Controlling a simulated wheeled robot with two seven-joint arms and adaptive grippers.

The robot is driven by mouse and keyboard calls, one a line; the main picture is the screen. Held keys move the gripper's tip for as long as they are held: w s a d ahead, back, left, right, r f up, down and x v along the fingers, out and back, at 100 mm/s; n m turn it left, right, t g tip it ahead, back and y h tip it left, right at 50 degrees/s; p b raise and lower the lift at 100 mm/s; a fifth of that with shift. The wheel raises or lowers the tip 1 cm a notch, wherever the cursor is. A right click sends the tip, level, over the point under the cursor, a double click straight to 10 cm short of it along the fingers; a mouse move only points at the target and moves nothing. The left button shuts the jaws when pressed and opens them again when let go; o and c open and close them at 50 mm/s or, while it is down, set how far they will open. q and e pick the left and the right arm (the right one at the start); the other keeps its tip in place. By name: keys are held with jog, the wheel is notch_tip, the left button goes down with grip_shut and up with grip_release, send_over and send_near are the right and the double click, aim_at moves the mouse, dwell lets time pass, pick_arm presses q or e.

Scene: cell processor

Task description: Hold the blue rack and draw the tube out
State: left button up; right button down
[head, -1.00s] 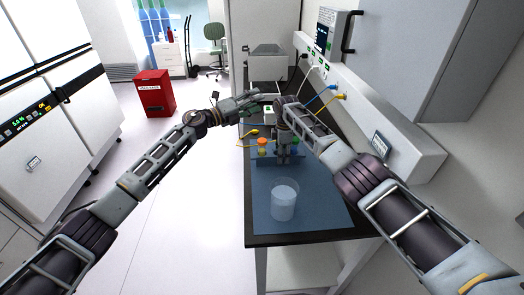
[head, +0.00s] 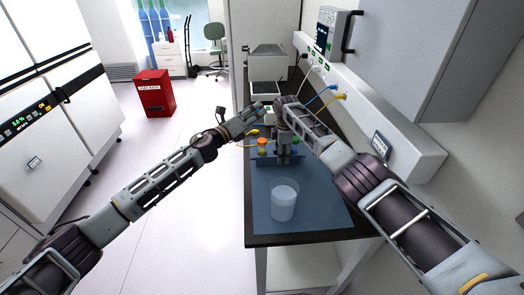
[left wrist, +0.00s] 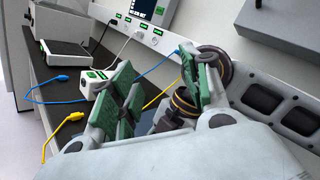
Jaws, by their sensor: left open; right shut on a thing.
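The blue rack (head: 264,158) stands on the blue mat in the head view, partly hidden by my right gripper. A tube with an orange cap (head: 262,142) stands upright in its left part. My right gripper (head: 285,160) points down and is shut on the rack. My left gripper (head: 258,108) is above and behind the rack, apart from it. In the left wrist view my left gripper (left wrist: 157,88) is open and empty, its green-padded fingers spread. The rack and tube cannot be made out in that view.
A clear beaker (head: 284,203) stands on the blue mat (head: 320,215), in front of the rack. Yellow and blue cables (left wrist: 60,78) and a white box (left wrist: 97,82) lie behind on the bench. The wall rail bounds the right side; the aisle left is open.

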pick_arm(q)
jog(key=shift+s+f+y, duration=0.7)
jog(key=shift+s+f, duration=0.05)
jog(key=shift+f, duration=0.55)
jog(key=m+y, duration=0.4)
jog(key=y, duration=0.1)
send_near(260, 147)
jog(key=w, duration=0.1)
jog(key=shift+w+d+f, duration=0.1)
jog(key=shift+d+f, duration=0.05)
jog(key=shift+d, duration=0.1)
jog(key=shift+w, duration=0.1)
jog(key=shift+x, duration=4.45)
jog(key=shift+d, duration=0.2)
grip_shut()
